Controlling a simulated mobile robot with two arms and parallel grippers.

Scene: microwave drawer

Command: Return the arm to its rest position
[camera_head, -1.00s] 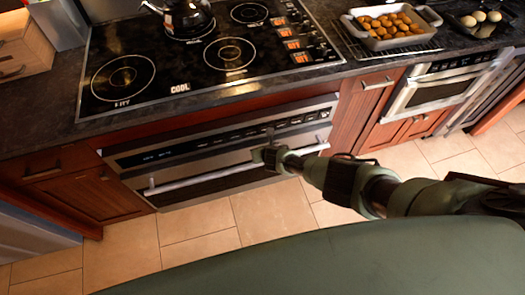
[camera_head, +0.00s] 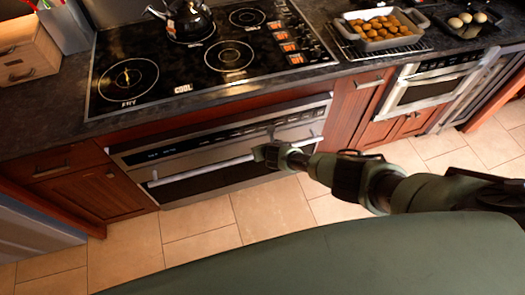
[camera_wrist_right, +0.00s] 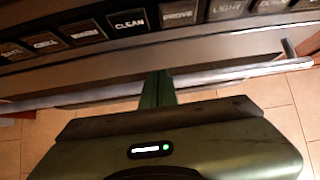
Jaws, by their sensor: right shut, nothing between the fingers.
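My right arm comes in from the right in the head view. Its gripper (camera_head: 266,154) is in front of the oven below the cooktop, close to the oven's silver handle bar (camera_head: 203,172). In the right wrist view the green fingers (camera_wrist_right: 157,88) are together with nothing between them. The handle bar (camera_wrist_right: 232,74) runs across behind them, and I cannot tell whether they touch it. The oven's button panel (camera_wrist_right: 95,32) shows above. My left gripper is not in view.
The black cooktop (camera_head: 180,68) holds a kettle (camera_head: 188,20). To its right are a tray of round brown food (camera_head: 383,27) and a pan with eggs (camera_head: 470,22). The tiled floor (camera_head: 200,220) is clear.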

